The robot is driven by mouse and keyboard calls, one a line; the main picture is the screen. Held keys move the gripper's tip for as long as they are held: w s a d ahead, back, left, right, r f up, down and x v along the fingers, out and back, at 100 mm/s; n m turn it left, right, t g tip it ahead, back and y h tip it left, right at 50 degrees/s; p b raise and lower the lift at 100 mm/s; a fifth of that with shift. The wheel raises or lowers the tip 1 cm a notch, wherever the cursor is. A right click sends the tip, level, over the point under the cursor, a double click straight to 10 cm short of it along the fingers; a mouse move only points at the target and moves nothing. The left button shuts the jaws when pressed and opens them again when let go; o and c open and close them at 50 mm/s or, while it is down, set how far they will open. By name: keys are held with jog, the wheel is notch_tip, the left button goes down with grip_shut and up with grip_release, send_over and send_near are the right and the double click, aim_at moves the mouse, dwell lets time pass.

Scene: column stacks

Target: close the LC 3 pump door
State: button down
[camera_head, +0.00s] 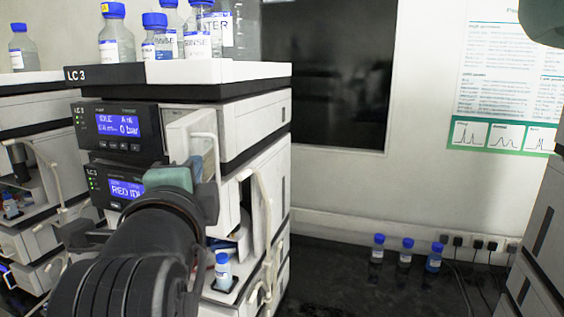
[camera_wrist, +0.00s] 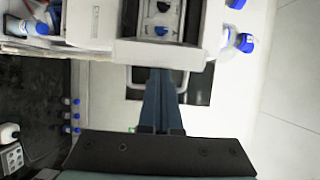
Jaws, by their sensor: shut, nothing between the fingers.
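The LC 3 stack (camera_head: 180,75) stands left of centre in the head view. Its pump door (camera_head: 186,128) is a pale panel with a light bar handle (camera_head: 214,146), standing out from the front beside the displays, so it is open. In the wrist view a pale panel edge (camera_wrist: 155,52), seemingly this door, lies just beyond my fingertips. My gripper (camera_wrist: 162,72) is shut and empty, its fingers pointing at that edge; I cannot tell whether they touch it. In the head view my arm covers the door's lower part and the fingertips are hard to make out.
Blue-capped bottles (camera_head: 117,35) stand in the tray on top of the stack. A small bottle (camera_head: 223,270) sits low at the stack's front. Another stack (camera_head: 35,140) stands at left. Several bottles (camera_head: 405,252) stand on the dark bench at right, with free bench before them.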

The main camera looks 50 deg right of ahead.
jog(key=shift+w+a+b, duration=0.35)
jog(key=shift+w+a, duration=0.15)
dwell(0.8)
jog(key=shift+w+a+m+g+h+b, duration=0.9)
jog(key=shift+w+m+g+h+b, duration=0.1)
jog(key=shift+w+g+h, duration=0.15)
dwell(0.5)
